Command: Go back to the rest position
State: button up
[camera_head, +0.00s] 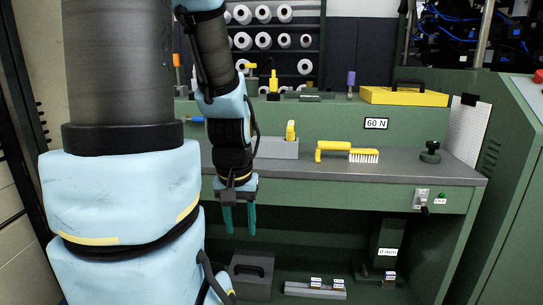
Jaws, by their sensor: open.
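My gripper (238,215) hangs in front of the front edge of the green workbench (380,178), at the middle left of the picture. Its two teal fingers point down and are apart, with nothing between them. My arm comes down from the top of the picture, and its upper links cover the left side of the view and part of the bench.
On the bench are a yellow-handled brush (348,152), a grey box (277,149) with a yellow item, and a black knob (430,152). A yellow case (403,95) lies on the ledge. A dark box (252,274) stands on the lower shelf. White yarn cones (284,13) fill a rack behind.

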notch_tip(320, 180, up, 18)
jog(key=p, duration=1.5)
jog(key=shift+f, duration=0.15)
dwell(0.6)
